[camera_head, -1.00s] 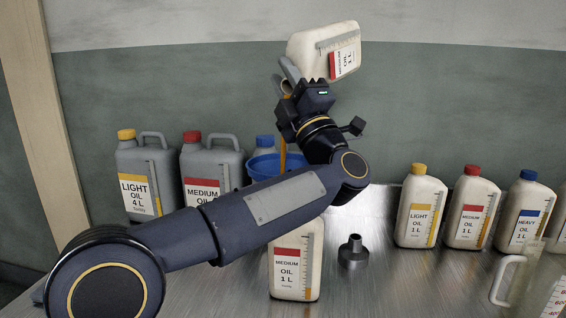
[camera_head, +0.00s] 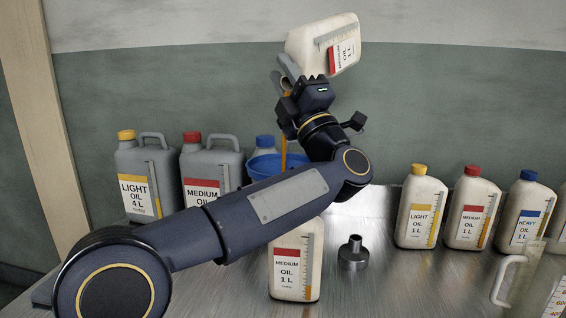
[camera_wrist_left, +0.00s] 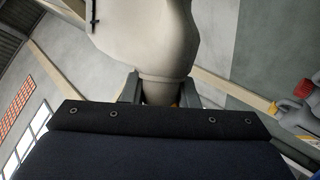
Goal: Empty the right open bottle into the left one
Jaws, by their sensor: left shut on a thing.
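My left gripper (camera_head: 289,78) is shut on the neck of a white "MEDIUM OIL 1 L" bottle (camera_head: 318,45), held high and tipped with its neck low at the left. In the left wrist view, the bottle's pale body (camera_wrist_left: 150,35) rises above the fingers (camera_wrist_left: 160,92). A thin orange stream of oil (camera_head: 283,155) falls from the neck towards a blue funnel-like vessel (camera_head: 262,166), partly behind my forearm. A second "MEDIUM OIL 1 L" bottle (camera_head: 297,268) stands upright on the table. Its top is hidden by my forearm, so I cannot tell whether the funnel sits in it.
Grey 4 L canisters (camera_head: 146,178) stand at the back left. Capped 1 L bottles of light (camera_head: 420,207), medium (camera_head: 471,208) and heavy oil (camera_head: 525,212) stand at the right. A dark metal funnel-shaped piece (camera_head: 354,254) and a clear jug (camera_head: 522,278) are on the metal table.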

